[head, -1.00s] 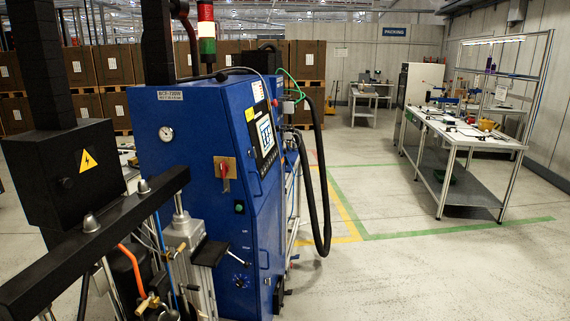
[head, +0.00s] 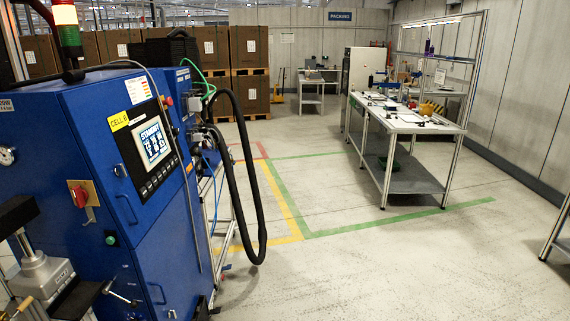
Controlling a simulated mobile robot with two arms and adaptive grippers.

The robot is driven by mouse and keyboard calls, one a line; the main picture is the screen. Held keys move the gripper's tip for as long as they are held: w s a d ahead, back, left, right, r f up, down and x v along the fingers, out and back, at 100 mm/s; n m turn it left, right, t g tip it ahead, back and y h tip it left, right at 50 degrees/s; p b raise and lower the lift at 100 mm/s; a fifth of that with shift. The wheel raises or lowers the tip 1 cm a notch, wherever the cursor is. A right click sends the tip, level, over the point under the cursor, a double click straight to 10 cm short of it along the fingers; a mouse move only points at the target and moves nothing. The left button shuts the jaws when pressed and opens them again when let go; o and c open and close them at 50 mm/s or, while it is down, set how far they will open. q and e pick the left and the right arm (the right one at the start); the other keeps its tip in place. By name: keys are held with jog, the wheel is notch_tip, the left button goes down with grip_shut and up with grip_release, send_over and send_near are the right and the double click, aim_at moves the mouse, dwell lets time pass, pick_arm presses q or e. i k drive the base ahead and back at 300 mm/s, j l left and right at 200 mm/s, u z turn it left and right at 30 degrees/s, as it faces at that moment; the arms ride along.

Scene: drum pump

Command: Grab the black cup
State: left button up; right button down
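I cannot make out a black cup in the head view. On the white workbench (head: 440,126) at the right, several small items lie on top, and they are too small to tell apart. Neither of my grippers shows in the view.
A blue machine cabinet (head: 150,235) with a screen (head: 152,142) fills the left. A black hose (head: 261,195) hangs beside it. Open floor (head: 350,270) lies between cabinet and workbench. Stacked brown boxes (head: 249,46) stand behind. A table leg (head: 553,230) shows at the right edge.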

aim_at(204, 165)
jog(key=i+l, duration=0.15)
jog(key=i, duration=0.3)
jog(key=i+l, duration=0.15)
jog(key=i, duration=0.3)
jog(key=i+l, duration=0.15)
jog(key=i, duration=0.3)
jog(key=i+l, duration=0.15)
jog(key=i, duration=2.7)
jog(key=i+l+u, duration=0.15)
jog(key=i+u, duration=0.2)
jog(key=i, duration=0.2)
jog(key=i+l+u, duration=0.35)
jog(key=i, duration=0.25)
jog(key=i+l+u, duration=0.35)
jog(key=i+l, duration=0.05)
jog(key=i, duration=0.1)
